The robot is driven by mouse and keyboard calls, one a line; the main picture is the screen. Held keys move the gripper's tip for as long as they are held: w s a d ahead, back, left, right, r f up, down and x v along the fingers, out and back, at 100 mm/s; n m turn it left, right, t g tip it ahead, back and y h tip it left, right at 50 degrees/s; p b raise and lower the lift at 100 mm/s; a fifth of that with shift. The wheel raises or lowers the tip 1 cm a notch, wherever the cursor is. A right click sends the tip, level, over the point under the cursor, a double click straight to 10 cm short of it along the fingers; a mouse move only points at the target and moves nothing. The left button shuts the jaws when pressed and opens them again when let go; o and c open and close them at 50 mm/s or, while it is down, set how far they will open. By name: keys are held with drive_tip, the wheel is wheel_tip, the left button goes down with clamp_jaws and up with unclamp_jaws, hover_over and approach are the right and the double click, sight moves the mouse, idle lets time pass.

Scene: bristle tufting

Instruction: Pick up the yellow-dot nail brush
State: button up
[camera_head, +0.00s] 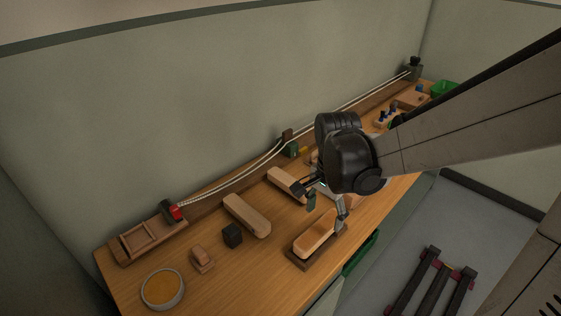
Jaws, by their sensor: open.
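My gripper (326,214) is open above the middle of the wooden bench, its fingers pointing down. It hangs over or close to an oblong wooden brush block (313,235) on a dark wooden base; I cannot tell if it touches the block. No yellow dot can be made out on any brush, so I cannot tell which one is the yellow-dot nail brush. A small wooden brush-like piece (202,257) lies at the front left, well away from my gripper. My arm hides part of the bench behind the gripper.
Two more oblong blocks (246,215) (287,184) lie left of my gripper, with a dark cube (233,235) nearby. A round dish (162,289) and a wooden tray (150,240) are at the left. Pale cords (235,179) run along the wall. A green bin (446,89) stands far right.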

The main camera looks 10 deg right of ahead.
sight(320, 228)
wheel_tip(320, 228, down, 4)
drive_tip(key=shift+r+b, duration=0.2)
drive_tip(key=shift+b, duration=0.1)
drive_tip(key=shift+w+a+f+b, duration=0.15)
drive_tip(key=shift+f+b, duration=0.15)
drive_tip(key=shift+f, duration=1)
drive_tip(key=shift+w+a+f+b, duration=0.1)
drive_tip(key=shift+f+b, duration=0.2)
drive_tip(key=shift+f, duration=0.95)
drive_tip(key=c, duration=1.5)
drive_tip(key=shift+o, duration=0.2)
drive_tip(key=shift+r, duration=0.1)
